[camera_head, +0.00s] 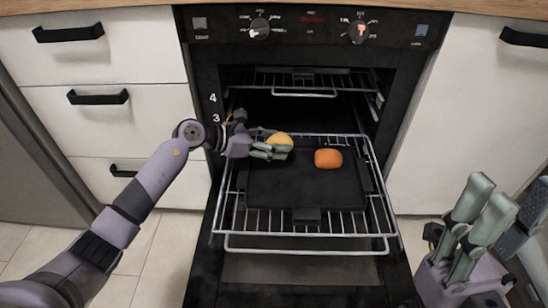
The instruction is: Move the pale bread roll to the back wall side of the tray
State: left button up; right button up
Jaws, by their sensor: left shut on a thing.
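The pale yellow bread roll (281,138) is held in my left gripper (272,148), which is shut on it. The roll shows near the back left part of the dark tray (300,190); I cannot tell whether it touches the tray. The gripper fingers hide its lower side. An orange-brown roll (328,158) sits on the tray, to the right of the held roll and apart from it. My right gripper (492,192) is at the lower right, away from the tray, with its fingers apart and empty.
The tray lies on a wire rack (376,222) pulled out over the lowered oven door (300,270). Another rack (330,82) sits higher in the oven. White cabinets (460,120) flank the oven. The front part of the tray is clear.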

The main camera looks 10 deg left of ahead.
aim_at(274, 163)
pick_arm(q)
jog(key=shift+f+b, duration=0.75)
jog(key=shift+f, duration=1.3)
jog(key=shift+f, duration=0.15)
jog(key=o, duration=1.2)
